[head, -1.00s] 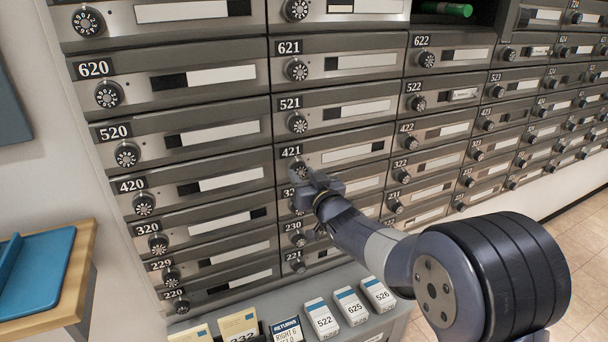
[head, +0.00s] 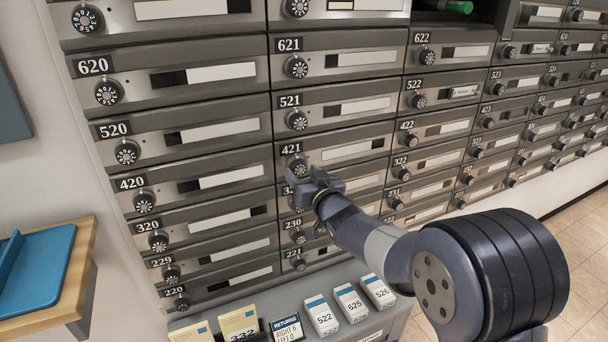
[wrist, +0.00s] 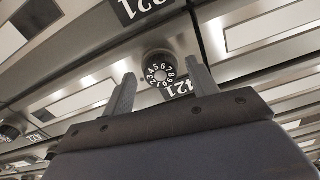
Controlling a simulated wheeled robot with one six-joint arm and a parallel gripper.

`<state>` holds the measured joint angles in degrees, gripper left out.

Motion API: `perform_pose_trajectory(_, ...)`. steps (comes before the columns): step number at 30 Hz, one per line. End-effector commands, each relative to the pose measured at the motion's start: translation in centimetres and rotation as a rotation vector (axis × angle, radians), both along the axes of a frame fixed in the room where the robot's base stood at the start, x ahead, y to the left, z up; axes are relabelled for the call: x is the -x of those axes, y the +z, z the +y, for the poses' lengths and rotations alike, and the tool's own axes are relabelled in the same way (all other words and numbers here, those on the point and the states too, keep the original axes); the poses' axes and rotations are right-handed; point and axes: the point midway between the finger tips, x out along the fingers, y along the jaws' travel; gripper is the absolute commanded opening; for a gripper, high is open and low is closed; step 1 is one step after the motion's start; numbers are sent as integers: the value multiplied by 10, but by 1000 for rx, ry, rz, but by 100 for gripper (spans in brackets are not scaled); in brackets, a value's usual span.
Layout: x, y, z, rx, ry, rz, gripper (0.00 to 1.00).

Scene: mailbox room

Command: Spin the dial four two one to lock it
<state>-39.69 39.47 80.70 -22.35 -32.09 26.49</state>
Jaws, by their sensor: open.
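The 421 mailbox door (head: 345,153) is shut flush in the middle of the wall, with its number plate (head: 292,149) at upper left. Its round black dial (head: 300,169) has white numerals and a light centre. In the wrist view the dial (wrist: 160,71) shows large, between the two fingertips of my gripper (wrist: 160,76). The fingers are apart, with visible gaps on both sides of the dial. In the head view my gripper (head: 309,186) is just below and in front of the dial and covers part of the box below. Which numeral the dial is set to cannot be told.
Other dials stick out close by, such as 521 (head: 297,120) above and 221 (head: 300,264) below. A ledge below holds number cards (head: 322,317). An open box at the top holds a green cylinder (head: 459,8). A wooden table (head: 83,256) stands at left.

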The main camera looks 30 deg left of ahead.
Motion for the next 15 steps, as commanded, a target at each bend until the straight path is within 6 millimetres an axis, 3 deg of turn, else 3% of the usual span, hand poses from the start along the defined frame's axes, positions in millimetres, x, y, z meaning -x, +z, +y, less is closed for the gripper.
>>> perform_pose_trajectory(8,9,1,-12,-1,-1,-1,56)
perform_pose_trajectory(15,35,1,-43,-1,-1,0,56)
